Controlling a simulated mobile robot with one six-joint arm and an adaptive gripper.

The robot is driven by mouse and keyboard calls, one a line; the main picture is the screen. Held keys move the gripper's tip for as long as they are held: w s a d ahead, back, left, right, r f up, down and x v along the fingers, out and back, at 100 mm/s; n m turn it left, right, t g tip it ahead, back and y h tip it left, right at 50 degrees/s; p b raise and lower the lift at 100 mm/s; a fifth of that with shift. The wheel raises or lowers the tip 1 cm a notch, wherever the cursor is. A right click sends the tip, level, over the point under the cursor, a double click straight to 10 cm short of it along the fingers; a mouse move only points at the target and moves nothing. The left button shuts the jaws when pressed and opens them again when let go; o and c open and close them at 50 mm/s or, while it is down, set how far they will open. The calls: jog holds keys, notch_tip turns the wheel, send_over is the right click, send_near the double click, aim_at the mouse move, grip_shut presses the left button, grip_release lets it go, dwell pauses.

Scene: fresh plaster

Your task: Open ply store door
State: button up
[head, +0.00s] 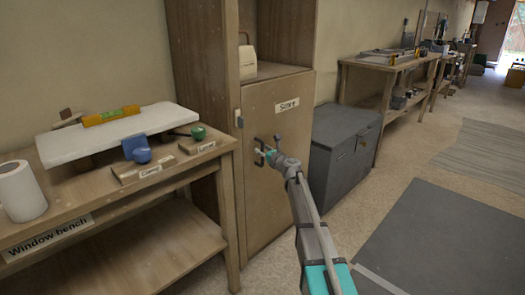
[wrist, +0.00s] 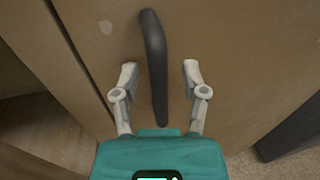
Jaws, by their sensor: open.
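The wooden ply store door (head: 272,185) is the lower door of a tall plywood cupboard and looks closed. A small label sits near its top. A dark, curved bar handle (head: 259,152) stands upright on its left part; it also shows in the wrist view (wrist: 154,60). My gripper (wrist: 160,74) is open, with one finger on each side of the handle and visible gaps between fingers and bar. In the head view my gripper (head: 265,154) is at the handle and partly covers it.
The window bench (head: 60,215) stands close on the left, with a white board, a spirit level and blocks on it. A grey chest (head: 342,150) stands just right of the cupboard. Open floor with grey mats (head: 440,245) lies to the right.

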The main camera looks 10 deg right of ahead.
jog(key=shift+w+a, duration=0.15)
jog(key=shift+w, duration=0.05)
jog(key=shift+c, duration=0.2)
grip_shut()
